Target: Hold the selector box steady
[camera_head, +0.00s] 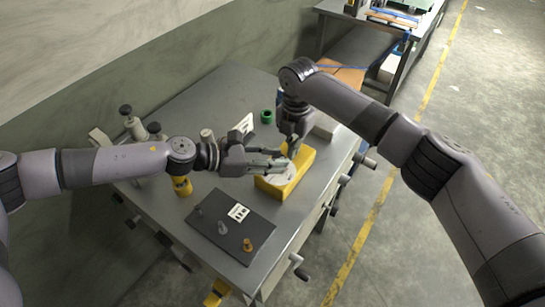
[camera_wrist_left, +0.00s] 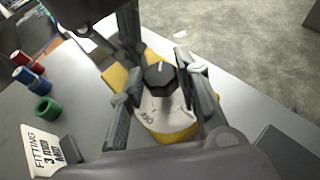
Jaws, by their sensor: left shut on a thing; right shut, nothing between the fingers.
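The selector box (camera_head: 291,186) is yellow, with a round white dial plate on top, and sits on the grey bench. In the left wrist view the box (camera_wrist_left: 118,78) shows its white plate (camera_wrist_left: 155,110) and a dark faceted knob (camera_wrist_left: 160,76) with a pale line. My left gripper (camera_head: 284,163) comes in from the left and is shut on the box, one finger on each side in the wrist view (camera_wrist_left: 162,105). My right gripper (camera_head: 292,152) points down over the box, shut and empty. Whether it touches the knob is hidden.
A dark board (camera_head: 215,222) with pegs and a white card lies at the bench front. A yellow cylinder (camera_head: 182,187) stands under my left wrist. A green ring (camera_head: 267,116) and a lettered card (camera_wrist_left: 42,150) are behind. Knobs stick out along the bench's right edge.

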